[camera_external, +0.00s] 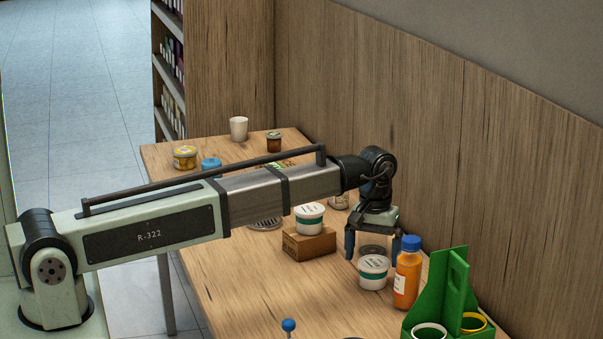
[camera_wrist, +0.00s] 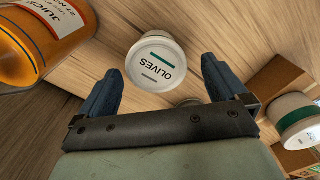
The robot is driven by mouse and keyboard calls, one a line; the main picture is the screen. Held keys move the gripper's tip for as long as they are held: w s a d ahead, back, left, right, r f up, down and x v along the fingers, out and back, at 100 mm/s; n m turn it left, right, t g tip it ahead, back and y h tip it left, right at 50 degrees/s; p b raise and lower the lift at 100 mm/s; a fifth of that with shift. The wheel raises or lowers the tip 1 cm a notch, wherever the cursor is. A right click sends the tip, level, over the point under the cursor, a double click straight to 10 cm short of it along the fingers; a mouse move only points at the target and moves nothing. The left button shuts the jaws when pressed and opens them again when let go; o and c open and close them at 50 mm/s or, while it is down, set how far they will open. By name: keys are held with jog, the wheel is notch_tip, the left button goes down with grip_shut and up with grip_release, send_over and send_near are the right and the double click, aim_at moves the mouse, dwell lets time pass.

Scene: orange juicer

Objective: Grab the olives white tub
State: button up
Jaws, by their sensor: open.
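The olives tub (camera_wrist: 153,66) is white with a green stripe, and its OLIVES label reads upside down in the wrist view. In the external view this white tub (camera_external: 373,281) stands on the table beside the orange juice bottle. My gripper (camera_external: 373,257) points down just behind and above it, and its fingers are apart with nothing held. In the wrist view my gripper (camera_wrist: 160,68) has one finger on each side of the tub's picture. I cannot tell how far above the tub the fingertips are.
The juice bottle (camera_external: 406,272) stands close on the tub's right. Another white tub (camera_external: 309,219) sits on a brown box (camera_external: 309,245) to the left. The table (camera_external: 240,285) is clear at front left.

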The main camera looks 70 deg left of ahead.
aim_at(374, 262)
jog(key=shift+w+d+f, duration=0.15)
jog(key=shift+f, duration=2.4)
jog(key=c, duration=1)
